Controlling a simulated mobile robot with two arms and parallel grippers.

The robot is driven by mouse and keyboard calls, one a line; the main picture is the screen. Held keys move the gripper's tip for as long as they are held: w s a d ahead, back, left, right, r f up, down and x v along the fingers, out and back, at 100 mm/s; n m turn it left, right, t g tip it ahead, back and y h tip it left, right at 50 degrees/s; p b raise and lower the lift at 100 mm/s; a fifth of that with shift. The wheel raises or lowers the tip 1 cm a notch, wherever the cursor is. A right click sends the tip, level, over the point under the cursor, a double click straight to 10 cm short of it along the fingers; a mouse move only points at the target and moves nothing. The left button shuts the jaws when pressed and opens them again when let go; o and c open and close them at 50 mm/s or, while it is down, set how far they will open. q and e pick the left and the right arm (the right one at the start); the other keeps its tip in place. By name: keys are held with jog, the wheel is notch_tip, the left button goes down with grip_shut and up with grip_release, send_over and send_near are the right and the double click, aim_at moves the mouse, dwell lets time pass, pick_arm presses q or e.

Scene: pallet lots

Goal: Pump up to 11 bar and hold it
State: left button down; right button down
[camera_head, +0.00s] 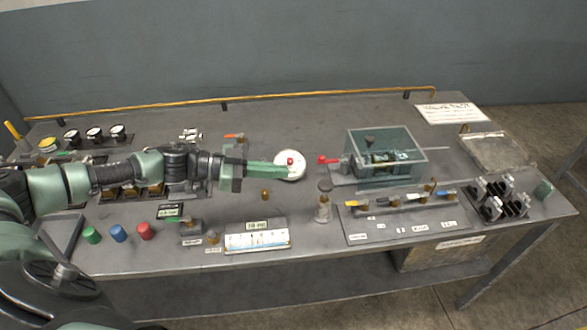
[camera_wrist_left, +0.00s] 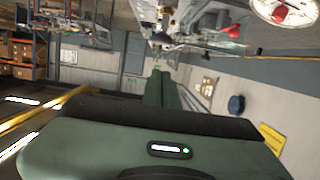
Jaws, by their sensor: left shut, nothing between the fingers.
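A white round dial (camera_head: 290,166) with a red part at its centre stands near the middle of the bench. It also shows in the upper right of the left wrist view (camera_wrist_left: 272,12). My left gripper (camera_head: 284,171) reaches in from the left, shut and empty, its tip at the dial in the head view; I cannot tell whether they touch. In the left wrist view my shut green fingers (camera_wrist_left: 158,88) point away from the camera. A clear box (camera_head: 408,147) with a mechanism inside stands to the right, a red handle (camera_head: 328,160) at its left side. My right gripper is out of view.
The bench (camera_head: 330,110) has a brass rail (camera_head: 300,94) along its back. A panel with several coloured levers (camera_head: 405,200) lies at front right. A small bottle (camera_head: 323,208) stands left of it. Red (camera_head: 144,231), blue (camera_head: 118,233) and green (camera_head: 91,235) cylinders stand at front left.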

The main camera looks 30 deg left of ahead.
pick_arm(q)
jog(key=r+b, duration=0.1)
jog(key=r, duration=0.2)
jog(key=shift+w+d+b, duration=0.1)
jog(key=shift+d+b, duration=0.1)
jog(key=shift+b, duration=0.15)
jog(key=p, duration=0.4)
send_over(319, 184)
notch_tip(319, 184, down, 3)
jog(key=shift+r, duration=0.2)
notch_tip(319, 184, down, 3)
jog(key=shift+a+r, duration=0.1)
jog(key=shift+a, duration=0.05)
jog(key=shift+a+f, duration=0.1)
jog(key=shift+f, duration=0.5)
